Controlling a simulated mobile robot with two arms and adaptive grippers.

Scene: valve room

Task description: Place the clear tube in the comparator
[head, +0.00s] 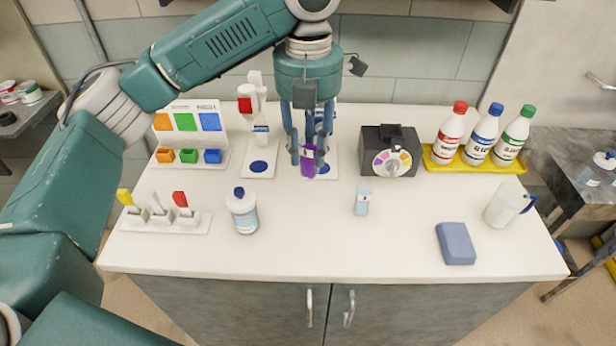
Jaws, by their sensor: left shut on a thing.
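The comparator (372,143) is a black box with a round dial of coloured patches on its front, at the back of the counter right of centre. A small clear, pale-blue tube (362,203) with a light label stands upright on the counter in front of it. My left gripper (308,158) points down, left of the comparator, and is shut on a small purple tube (308,170). The gripper is over or near a white plate with a blue spot, partly hidden behind it; I cannot tell whether the tube touches the plate. My right gripper is not in view.
A white dispenser stand (258,168) is just left of my gripper. A white bottle (243,213), a rack with coloured sticks (165,221), a yellow tray (476,164) of bottles, a jug (505,204) and a blue sponge (456,244) stand around. The front middle of the counter is clear.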

